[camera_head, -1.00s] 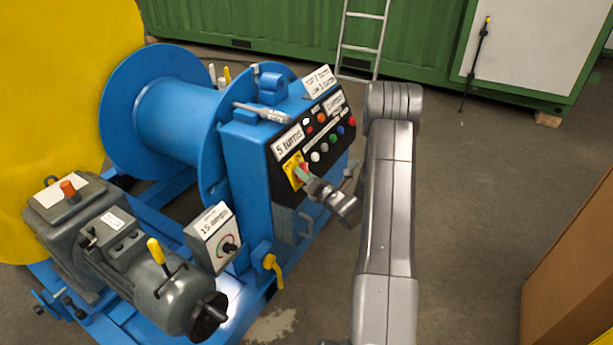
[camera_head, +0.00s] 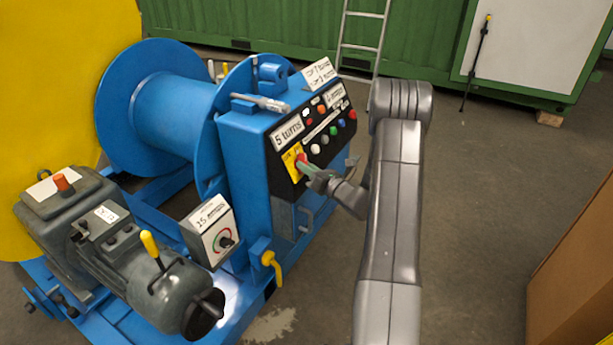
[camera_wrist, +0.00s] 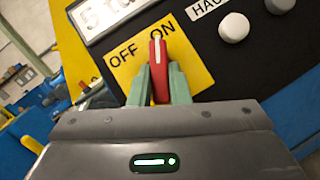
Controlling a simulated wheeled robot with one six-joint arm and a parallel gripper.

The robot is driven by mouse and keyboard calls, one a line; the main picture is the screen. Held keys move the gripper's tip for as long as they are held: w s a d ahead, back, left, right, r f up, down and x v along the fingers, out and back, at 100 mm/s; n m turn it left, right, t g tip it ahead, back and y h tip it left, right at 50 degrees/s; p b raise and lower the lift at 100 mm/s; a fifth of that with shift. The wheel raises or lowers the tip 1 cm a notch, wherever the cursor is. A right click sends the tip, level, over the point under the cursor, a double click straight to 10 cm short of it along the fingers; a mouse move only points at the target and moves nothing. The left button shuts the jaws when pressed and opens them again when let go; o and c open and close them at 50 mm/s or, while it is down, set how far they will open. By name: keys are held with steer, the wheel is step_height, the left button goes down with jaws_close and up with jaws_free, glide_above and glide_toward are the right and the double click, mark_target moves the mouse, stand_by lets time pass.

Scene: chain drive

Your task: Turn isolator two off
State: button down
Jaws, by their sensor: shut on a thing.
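A red rotary switch handle (camera_wrist: 158,58) stands on a yellow plate (camera_wrist: 193,72) marked OFF and ON in the wrist view. Its white-marked tip lies between the two words, closer to ON. My gripper (camera_wrist: 160,84) has its green fingers shut on the handle, one on each side. In the head view the red handle (camera_head: 301,158) and yellow plate (camera_head: 289,160) sit at the lower left of the black control panel. My gripper (camera_head: 309,170) reaches them from the right. No isolator number is readable.
Several coloured buttons sit beside the switch, with a white button (camera_wrist: 234,27) closest in the wrist view. A small box with a dial (camera_head: 211,233) and a yellow valve handle (camera_head: 271,263) are below left. The floor at right is clear up to a brown box (camera_head: 575,270).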

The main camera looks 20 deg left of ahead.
steer(key=n+g+b, duration=0.1)
steer(key=n, duration=0.1)
steer(key=n+g+y+b, duration=0.1)
steer(key=n+g+b, duration=0.1)
steer(key=n, duration=0.1)
steer(key=shift+w+f+n+y+b, duration=0.25)
steer(key=shift+f+n+y+b, duration=0.05)
steer(key=shift+b, duration=0.1)
steer(key=shift+w+r+n+g+h+b, duration=0.15)
steer(key=shift+n+g+h+b, duration=0.35)
steer(key=shift+n+g, duration=1.5)
steer(key=shift+w+r+n+g+h+b, duration=0.2)
steer(key=shift+n+g+b, duration=0.8)
steer(key=shift+n, duration=1.95)
steer(key=shift+w+r+n+g+h+b, duration=0.15)
steer(key=shift+n+g+h+b, duration=0.3)
steer(key=shift+n+g, duration=1.65)
steer(key=shift+f+n+t, duration=0.1)
steer(key=shift+n+t, duration=0.2)
steer(key=shift+n, duration=0.35)
steer(key=c, duration=1.4)
jaws_free()
steer(key=shift+o, duration=0.2)
